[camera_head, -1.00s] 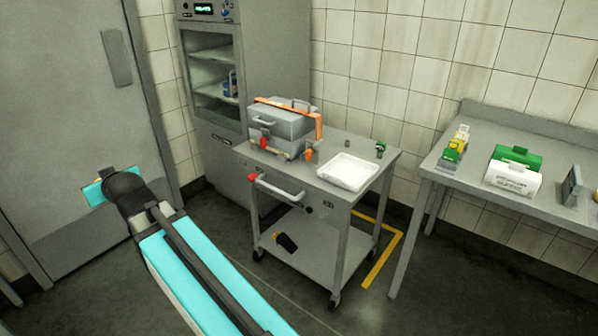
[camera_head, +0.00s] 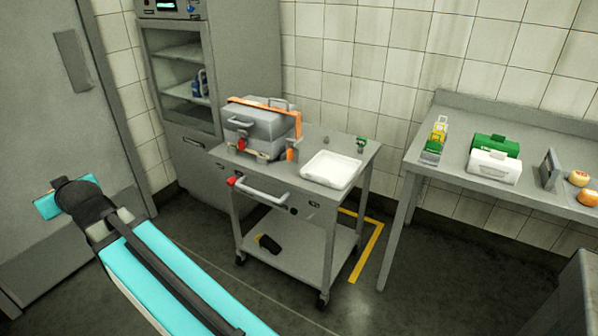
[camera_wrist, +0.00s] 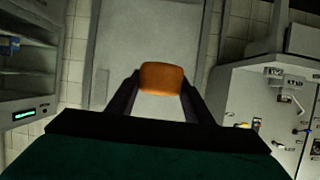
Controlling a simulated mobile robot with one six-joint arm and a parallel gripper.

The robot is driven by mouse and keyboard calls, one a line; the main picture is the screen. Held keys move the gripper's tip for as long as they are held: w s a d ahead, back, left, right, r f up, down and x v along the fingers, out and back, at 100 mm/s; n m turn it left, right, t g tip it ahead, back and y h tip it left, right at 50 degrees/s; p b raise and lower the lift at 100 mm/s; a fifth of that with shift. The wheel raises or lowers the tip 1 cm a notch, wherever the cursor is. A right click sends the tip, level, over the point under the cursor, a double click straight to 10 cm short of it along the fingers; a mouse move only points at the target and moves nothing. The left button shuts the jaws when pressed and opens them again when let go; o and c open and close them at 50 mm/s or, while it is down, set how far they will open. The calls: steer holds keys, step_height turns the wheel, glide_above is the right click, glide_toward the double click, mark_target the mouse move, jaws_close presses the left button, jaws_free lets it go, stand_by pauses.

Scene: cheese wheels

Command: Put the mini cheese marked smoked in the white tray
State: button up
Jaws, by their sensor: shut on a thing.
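In the wrist view, my gripper (camera_wrist: 160,80) is shut on a small rounded orange-brown mini cheese (camera_wrist: 162,79), held between its two dark fingers. No marking is readable on the side I see. The white tray (camera_head: 332,168) lies on the top of the grey cart, near its right side, and looks empty. My arm is at the left of the head view, apart from the cart and tray. The fingers and the held cheese are hidden in that view.
A grey case (camera_head: 260,130) with an orange strap stands left of the tray. The right table holds a green box (camera_head: 495,145), a white box (camera_head: 494,167) and round items (camera_head: 578,178). Floor shows between cart and table.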

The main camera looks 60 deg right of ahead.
steer(key=shift+d, duration=0.4)
